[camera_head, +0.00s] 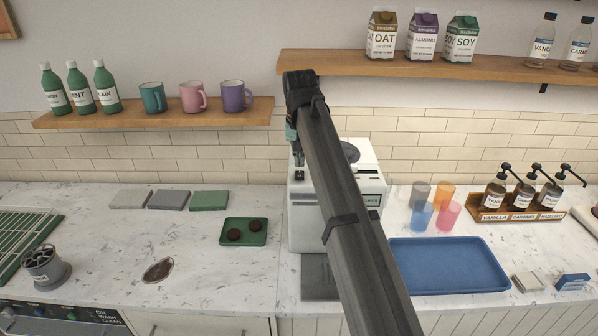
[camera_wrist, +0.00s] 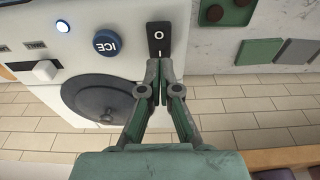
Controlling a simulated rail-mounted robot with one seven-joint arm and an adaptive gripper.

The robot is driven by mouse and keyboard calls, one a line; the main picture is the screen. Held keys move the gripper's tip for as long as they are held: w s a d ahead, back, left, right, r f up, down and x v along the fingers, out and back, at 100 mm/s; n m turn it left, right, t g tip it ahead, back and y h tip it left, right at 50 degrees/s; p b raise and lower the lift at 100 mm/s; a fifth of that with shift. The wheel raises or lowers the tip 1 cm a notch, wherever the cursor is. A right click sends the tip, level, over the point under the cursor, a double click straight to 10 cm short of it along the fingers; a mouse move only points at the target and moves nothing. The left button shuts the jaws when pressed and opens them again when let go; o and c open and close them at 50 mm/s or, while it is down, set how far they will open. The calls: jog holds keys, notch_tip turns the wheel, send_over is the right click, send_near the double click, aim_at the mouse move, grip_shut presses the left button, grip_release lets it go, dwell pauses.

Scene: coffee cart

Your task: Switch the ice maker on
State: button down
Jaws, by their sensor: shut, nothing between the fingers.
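The ice maker (camera_head: 354,160) is a white box on the counter, partly hidden behind my arm. Its top panel also shows in the wrist view (camera_wrist: 85,55). There, a black rocker switch (camera_wrist: 159,37) marked with an O and a short line lies at the panel's edge. Left of it are a blue ICE button (camera_wrist: 107,43), a white button (camera_wrist: 46,70), a glowing round light (camera_wrist: 63,26) and a dark round lid (camera_wrist: 97,98). My gripper (camera_wrist: 160,65) is shut and empty. Its fingertips overlap the line-marked end of the switch; I cannot tell whether they touch it.
A green tray (camera_head: 227,240) with two dark round items lies left of the machine. Coloured cups (camera_head: 448,214) and a blue tray (camera_head: 448,266) are on the right. Wall shelves with mugs (camera_head: 194,97) and cartons (camera_head: 423,40) are behind.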

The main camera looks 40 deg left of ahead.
aim_at(300, 172)
jog(key=shift+r+p, duration=1.05)
jog(key=shift+r, duration=1.3)
